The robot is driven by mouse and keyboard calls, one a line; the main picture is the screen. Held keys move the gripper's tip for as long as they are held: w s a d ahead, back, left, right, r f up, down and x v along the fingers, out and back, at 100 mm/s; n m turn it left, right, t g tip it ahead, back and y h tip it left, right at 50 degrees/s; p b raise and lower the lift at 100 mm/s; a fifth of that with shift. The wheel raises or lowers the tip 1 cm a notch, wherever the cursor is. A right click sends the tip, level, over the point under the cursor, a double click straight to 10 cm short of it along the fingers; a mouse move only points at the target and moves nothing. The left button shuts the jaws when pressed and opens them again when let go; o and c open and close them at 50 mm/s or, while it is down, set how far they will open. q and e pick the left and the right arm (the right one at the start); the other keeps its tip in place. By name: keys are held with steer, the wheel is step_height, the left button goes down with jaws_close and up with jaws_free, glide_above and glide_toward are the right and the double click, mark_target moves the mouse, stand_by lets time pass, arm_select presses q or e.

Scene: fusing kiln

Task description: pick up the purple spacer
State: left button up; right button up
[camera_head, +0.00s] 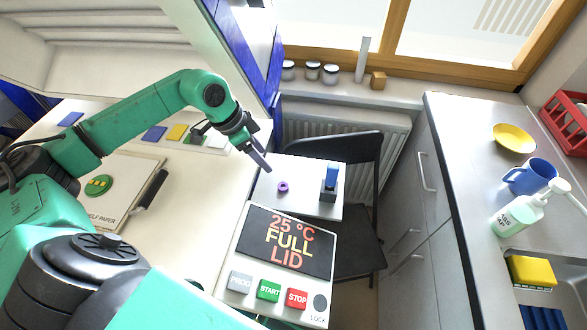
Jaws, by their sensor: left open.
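The purple spacer (283,187) is a small ring lying on a white surface (305,172) beyond the kiln's control panel. My left gripper (265,166) reaches in from the left and points down toward the spacer. Its tips are up and to the left of the spacer in the picture, apart from it. It is open with nothing seen between its fingers. My right gripper is not in view.
A blue and grey block-like object (329,184) stands right of the spacer. The control panel (286,241) reads "25 °C FULL LID". A black chair (360,200) stands behind. A sink counter (470,150) is at right.

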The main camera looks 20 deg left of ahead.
arm_select(q)
steer(key=p, duration=0.2)
glide_toward(280, 183)
steer(key=d, duration=0.2)
steer(key=p+x, duration=0.1)
steer(key=x, duration=0.2)
steer(key=p+x, duration=0.1)
steer(key=x, duration=0.3)
steer(key=shift+s+a+f, duration=0.1)
steer(key=shift+s+a, duration=0.1)
steer(key=shift+a, duration=0.05)
steer(key=shift+f, duration=0.3)
jaws_close()
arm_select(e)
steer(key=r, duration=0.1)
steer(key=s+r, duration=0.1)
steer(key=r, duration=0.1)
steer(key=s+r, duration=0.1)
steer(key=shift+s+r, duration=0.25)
